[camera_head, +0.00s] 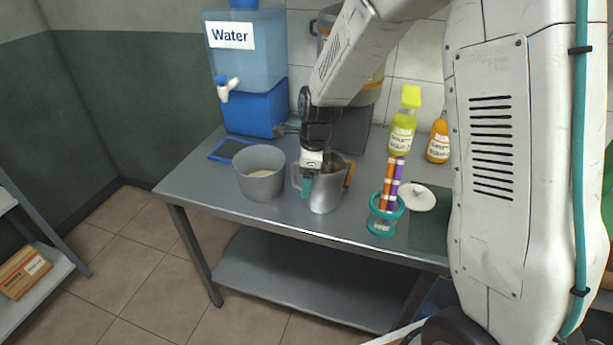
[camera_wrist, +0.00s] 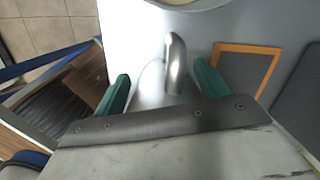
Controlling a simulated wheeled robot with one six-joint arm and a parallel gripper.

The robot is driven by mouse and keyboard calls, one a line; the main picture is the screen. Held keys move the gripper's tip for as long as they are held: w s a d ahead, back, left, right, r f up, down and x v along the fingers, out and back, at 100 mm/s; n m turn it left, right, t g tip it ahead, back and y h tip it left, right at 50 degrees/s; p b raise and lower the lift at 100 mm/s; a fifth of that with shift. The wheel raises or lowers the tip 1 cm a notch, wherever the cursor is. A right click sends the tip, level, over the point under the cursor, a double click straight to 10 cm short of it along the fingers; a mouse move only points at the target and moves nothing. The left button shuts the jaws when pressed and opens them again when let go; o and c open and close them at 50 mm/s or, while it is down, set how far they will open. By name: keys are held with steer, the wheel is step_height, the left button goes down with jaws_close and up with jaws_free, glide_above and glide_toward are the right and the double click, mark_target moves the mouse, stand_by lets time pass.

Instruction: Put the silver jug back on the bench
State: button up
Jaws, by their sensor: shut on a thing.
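The silver jug (camera_head: 326,194) is upright at the grey bench (camera_head: 290,215), right of the grey bucket. My gripper (camera_head: 311,178) is shut on the jug at its handle side. In the wrist view, the jug's curved metal handle (camera_wrist: 174,62) stands between the two green fingers of my gripper (camera_wrist: 161,84). The jug's base appears at bench-top level; I cannot tell if it touches. My gripper and arm hide part of the jug's upper side.
A grey bucket (camera_head: 261,184) stands close on the left. On the right are a teal holder (camera_head: 382,224) with striped tubes, a white lid (camera_head: 420,197) and yellow (camera_head: 403,130) and orange bottles (camera_head: 438,148). A blue water dispenser (camera_head: 252,105) stands behind. The front bench strip is clear.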

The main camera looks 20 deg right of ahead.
steer(key=o, duration=2.1)
steer(key=shift+f, duration=0.1)
step_height(320, 180, up, 12)
steer(key=s+d, duration=0.1)
steer(key=shift+d, duration=0.25)
steer(key=s+d+r+n, duration=0.1)
steer(key=s+r+n, duration=0.2)
steer(key=s+n, duration=0.4)
steer(key=s+d+r+n+h, duration=0.1)
steer(key=s+d+r+n, duration=0.1)
steer(key=s+n, duration=0.5)
steer(key=s+d+r+n, duration=0.2)
steer(key=s+n, duration=0.6)
steer(key=s, duration=0.8)
steer(key=shift+s+r, duration=0.3)
steer(key=shift+r, duration=0.55)
steer(key=shift+d, duration=0.1)
